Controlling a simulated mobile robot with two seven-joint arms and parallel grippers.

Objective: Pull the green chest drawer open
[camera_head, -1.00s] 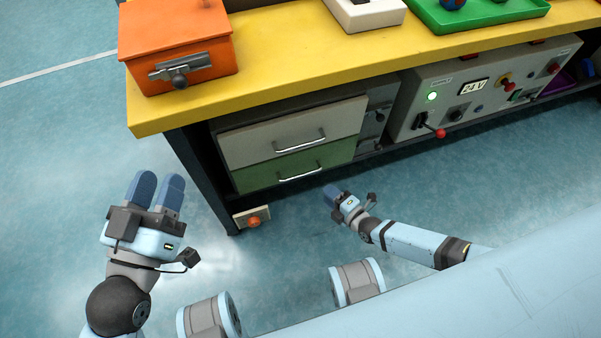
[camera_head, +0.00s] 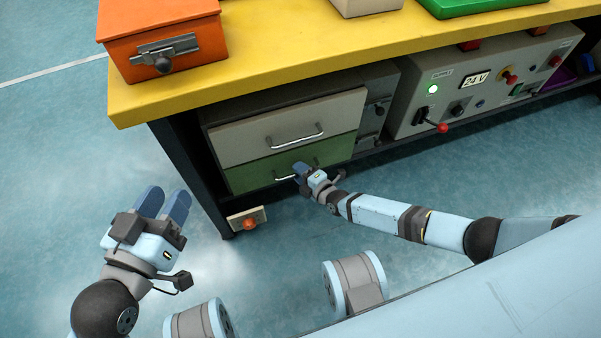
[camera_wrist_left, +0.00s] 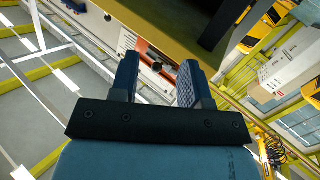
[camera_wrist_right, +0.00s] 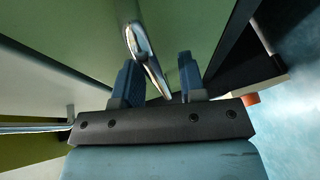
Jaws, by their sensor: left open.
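The green drawer (camera_head: 246,177) is the lower drawer of the chest under the yellow bench, below a white drawer (camera_head: 250,138). Its front looks about flush with the white one. Its silver handle (camera_head: 284,178) is partly hidden by my right gripper (camera_head: 301,172), which is at the handle's right end. In the right wrist view, the handle (camera_wrist_right: 137,42) runs down between the open fingers of my right gripper (camera_wrist_right: 158,80). Contact cannot be told. My left gripper (camera_head: 164,203) is open and empty, left of the bench leg; its fingers (camera_wrist_left: 158,75) show apart in the left wrist view.
The yellow bench top (camera_head: 270,70) overhangs the drawers. An orange box (camera_head: 165,45) stands on it. A control panel (camera_head: 480,85) with a red-knobbed lever is right of the chest. A small plate with an orange knob (camera_head: 249,224) is by the bench leg. The floor in front is clear.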

